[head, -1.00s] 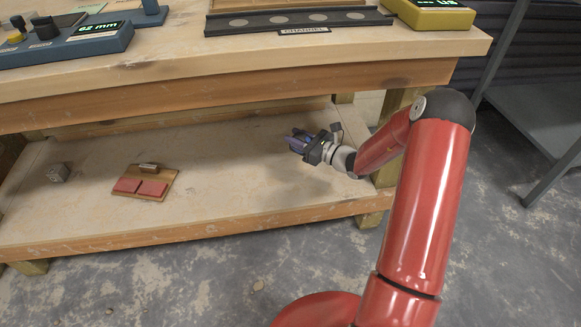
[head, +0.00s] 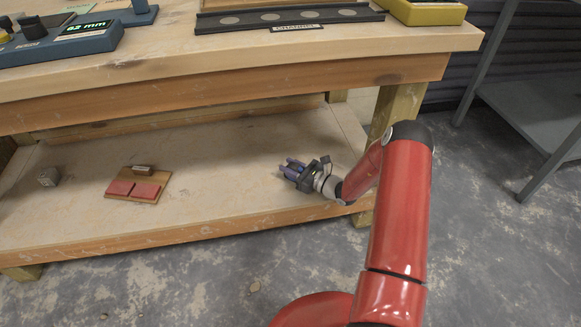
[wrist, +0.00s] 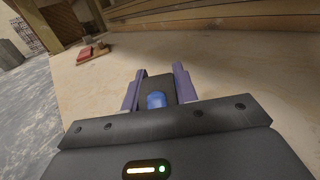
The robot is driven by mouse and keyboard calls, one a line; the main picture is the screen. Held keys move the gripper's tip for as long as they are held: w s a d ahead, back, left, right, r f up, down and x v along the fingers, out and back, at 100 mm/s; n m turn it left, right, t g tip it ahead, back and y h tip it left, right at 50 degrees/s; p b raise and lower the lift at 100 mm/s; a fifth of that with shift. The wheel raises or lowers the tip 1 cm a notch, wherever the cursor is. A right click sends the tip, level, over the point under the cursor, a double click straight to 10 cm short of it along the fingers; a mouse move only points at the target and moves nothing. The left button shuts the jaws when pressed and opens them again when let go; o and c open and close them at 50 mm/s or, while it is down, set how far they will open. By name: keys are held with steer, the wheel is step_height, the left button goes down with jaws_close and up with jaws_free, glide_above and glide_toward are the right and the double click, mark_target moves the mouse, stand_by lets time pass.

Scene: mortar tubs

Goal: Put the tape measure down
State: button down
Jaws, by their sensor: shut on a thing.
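The tape measure (wrist: 157,88) is a dark block with a blue spot, seen in the wrist view between the two purple fingers. My gripper (wrist: 158,92) is shut on it. In the head view my gripper (head: 288,167) is over the right part of the lower shelf, under the bench top. There the tape measure is too small and too covered by the fingers to make out clearly. I cannot tell whether it touches the shelf.
The lower shelf (head: 225,190) is bare around my gripper. To the left lie a wooden board (head: 160,179) with two red pads and a small grey block (head: 48,177). The bench top (head: 300,48) overhangs the shelf. A post (head: 396,108) stands at right.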

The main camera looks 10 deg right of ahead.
steer(key=shift+f, duration=0.15)
steer(key=c, duration=1.1)
jaws_free()
steer(key=shift+r, duration=0.2)
